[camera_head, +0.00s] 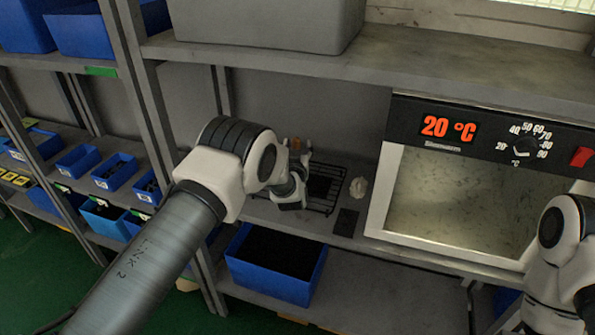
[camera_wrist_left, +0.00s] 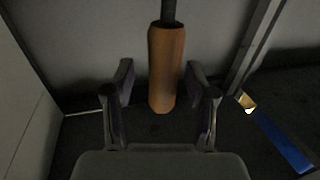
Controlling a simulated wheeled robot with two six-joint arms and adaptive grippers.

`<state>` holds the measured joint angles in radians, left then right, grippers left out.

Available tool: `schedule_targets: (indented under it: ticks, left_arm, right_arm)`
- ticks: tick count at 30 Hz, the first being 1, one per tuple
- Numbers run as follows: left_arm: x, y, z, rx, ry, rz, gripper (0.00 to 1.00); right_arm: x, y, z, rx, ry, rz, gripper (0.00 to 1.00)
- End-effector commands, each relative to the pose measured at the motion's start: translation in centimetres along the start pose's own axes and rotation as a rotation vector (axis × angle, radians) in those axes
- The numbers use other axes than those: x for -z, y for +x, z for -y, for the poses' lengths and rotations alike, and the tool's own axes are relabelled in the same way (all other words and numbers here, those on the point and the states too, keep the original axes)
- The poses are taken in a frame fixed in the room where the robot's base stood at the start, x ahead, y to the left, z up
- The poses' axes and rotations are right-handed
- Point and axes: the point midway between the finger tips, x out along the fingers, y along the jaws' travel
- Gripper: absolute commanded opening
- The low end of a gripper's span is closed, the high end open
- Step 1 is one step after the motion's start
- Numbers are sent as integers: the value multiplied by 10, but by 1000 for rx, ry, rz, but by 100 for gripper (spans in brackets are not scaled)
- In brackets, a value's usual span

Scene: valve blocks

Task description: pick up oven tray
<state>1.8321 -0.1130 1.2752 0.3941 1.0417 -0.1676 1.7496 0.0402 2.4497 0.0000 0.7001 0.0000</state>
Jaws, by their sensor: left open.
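The oven tray (camera_head: 325,186) is a black wire rack on the shelf, left of the oven. Its wooden handle (camera_wrist_left: 166,65) stands upright in the left wrist view. A small orange-brown bit of the handle also seems to show behind my gripper in the head view. My left gripper (camera_head: 300,160) is over the left end of the tray. In the left wrist view its two fingers (camera_wrist_left: 160,88) are open, one on each side of the handle, with gaps to it. My arm hides part of the tray. My right arm shows at the right edge, its gripper out of view.
The oven (camera_head: 475,185), with a red 20 °C display, stands right of the tray. A small pale lump (camera_head: 358,187) and a dark flat plate (camera_head: 346,222) lie between them. A shelf board (camera_head: 440,62) runs overhead. A blue bin (camera_head: 275,264) is below.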

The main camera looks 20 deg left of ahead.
Motion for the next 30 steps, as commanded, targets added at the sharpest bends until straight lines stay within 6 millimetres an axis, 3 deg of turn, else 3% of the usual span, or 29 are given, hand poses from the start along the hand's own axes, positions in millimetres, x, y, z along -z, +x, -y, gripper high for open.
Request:
schedule_targets:
  ticks: [3,8,20,23,30]
  left_arm:
    - [0,0,0,0,0,1,56]
    - [0,0,0,0,0,1,0]
    - [5,0,0,0,0,-4,0]
    - [18,0,0,0,-1,-6,0]
    - [71,0,-1,-1,-1,-9,0]
  right_arm:
    - [0,0,0,0,0,0,85]
    - [0,0,0,0,0,0,85]
    - [0,2,0,0,0,0,85]
    - [0,6,0,0,0,0,85]
    - [0,22,0,0,0,0,85]
